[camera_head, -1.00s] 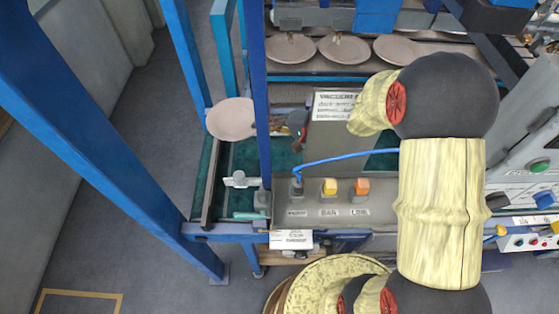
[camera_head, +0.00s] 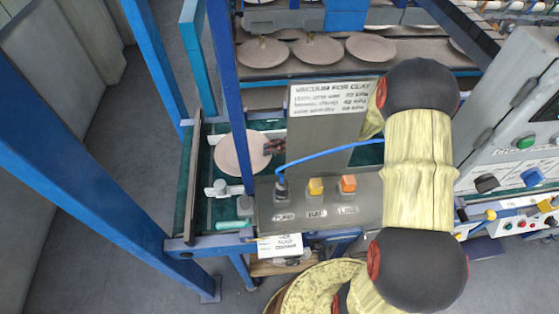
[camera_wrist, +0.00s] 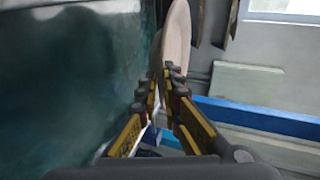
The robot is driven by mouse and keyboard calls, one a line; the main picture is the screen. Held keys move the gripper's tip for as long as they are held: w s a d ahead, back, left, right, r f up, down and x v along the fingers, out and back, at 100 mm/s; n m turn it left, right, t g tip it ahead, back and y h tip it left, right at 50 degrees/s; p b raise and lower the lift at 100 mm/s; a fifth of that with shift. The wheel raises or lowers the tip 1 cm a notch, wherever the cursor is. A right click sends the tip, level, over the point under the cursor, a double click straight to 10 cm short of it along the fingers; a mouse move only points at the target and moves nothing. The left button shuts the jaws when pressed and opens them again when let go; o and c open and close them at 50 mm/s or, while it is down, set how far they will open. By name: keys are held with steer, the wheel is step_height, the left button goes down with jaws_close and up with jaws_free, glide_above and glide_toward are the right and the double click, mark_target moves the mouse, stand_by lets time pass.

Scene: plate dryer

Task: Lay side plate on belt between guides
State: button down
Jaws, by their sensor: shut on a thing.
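The pinkish-beige side plate (camera_head: 232,158) shows its round face in the head view, over the dark green belt (camera_head: 205,165) and partly behind a blue post. My gripper (camera_head: 272,147) is shut on its right edge. In the wrist view the plate (camera_wrist: 177,38) is seen nearly edge-on between the fingertips (camera_wrist: 170,75), and the green surface (camera_wrist: 70,75) fills the left side. A grey guide rail (camera_head: 188,185) runs along the belt's left edge. A pale bracket (camera_head: 221,188) is close to the plate's near edge. I cannot tell whether the plate touches the belt.
The blue post (camera_head: 228,90) rises beside the belt. A control panel (camera_head: 325,208) with coloured buttons and a blue cable, and a vacuum sign (camera_head: 328,97), stand right of the plate. Several plates (camera_head: 317,48) lie on the conveyor behind.

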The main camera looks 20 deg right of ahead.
mark_target(280, 164)
steer(key=shift+w+d+f, duration=0.1)
steer(key=shift+d+f, duration=0.9)
steer(key=shift+f, duration=0.15)
steer(key=f+b, duration=0.1)
steer(key=f, duration=0.1)
steer(key=f+b, duration=0.1)
steer(key=shift+d+f, duration=0.2)
steer(key=shift+f, duration=0.2)
steer(key=shift+r, duration=0.15)
steer(key=c, duration=2.5)
jaws_free()
steer(key=shift+f, duration=0.2)
steer(key=shift+o, duration=1.1)
steer(key=shift+r, duration=0.1)
